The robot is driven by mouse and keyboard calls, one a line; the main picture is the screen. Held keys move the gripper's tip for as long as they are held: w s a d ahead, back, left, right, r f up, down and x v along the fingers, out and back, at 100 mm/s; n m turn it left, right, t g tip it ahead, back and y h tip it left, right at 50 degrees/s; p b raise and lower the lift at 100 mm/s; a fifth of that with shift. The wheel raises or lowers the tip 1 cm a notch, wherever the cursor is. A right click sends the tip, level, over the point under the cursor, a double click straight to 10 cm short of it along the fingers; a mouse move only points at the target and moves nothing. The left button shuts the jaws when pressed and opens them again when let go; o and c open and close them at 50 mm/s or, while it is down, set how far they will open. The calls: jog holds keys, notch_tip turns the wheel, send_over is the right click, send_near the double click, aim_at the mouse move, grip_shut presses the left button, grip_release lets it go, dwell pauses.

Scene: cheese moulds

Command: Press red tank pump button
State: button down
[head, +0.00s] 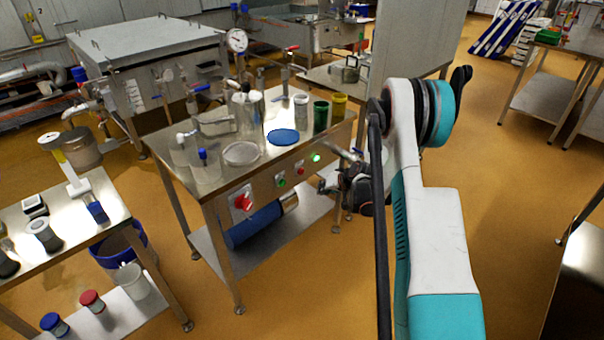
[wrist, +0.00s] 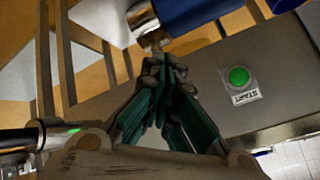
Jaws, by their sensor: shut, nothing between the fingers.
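A small red button (head: 300,169) sits on the front panel (head: 263,187) of the middle steel table, next to a green button (head: 281,181). A lit green button (head: 316,157) is further right. A larger red knob (head: 243,202) is at the panel's left end. My gripper (head: 330,185) is in front of the right part of the panel, its fingers small and partly hidden. In the wrist view, my gripper (wrist: 165,72) is shut and empty. Right of its fingertips is a green button (wrist: 239,75) with a START label (wrist: 246,97). No red button shows in that view.
A blue motor (head: 255,225) lies on the shelf below the panel; a blue cylinder also fills the top of the wrist view (wrist: 195,12). A blue lid (head: 283,137) and several cups stand on the tabletop. A side table (head: 75,240) is at left.

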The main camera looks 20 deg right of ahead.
jog(key=w+a, duration=0.2)
jog(key=w, duration=0.5)
jog(key=shift+a, duration=0.3)
jog(key=shift+w, duration=0.25)
dwell(1.0)
jog(key=shift+w+a, duration=0.15)
jog(key=shift+w, duration=0.1)
jog(key=shift+w+a, duration=0.15)
jog(key=shift+w, duration=0.3)
dwell(0.9)
jog(key=shift+s, duration=0.1)
jog(key=shift+s+d, duration=0.3)
jog(key=shift+s, duration=0.45)
jog(key=shift+s, duration=0.1)
jog(key=s, duration=0.1)
jog(key=s+d, duration=0.1)
jog(key=s, duration=0.2)
jog(key=shift+s+d, duration=0.25)
jog(key=shift+d, duration=0.1)
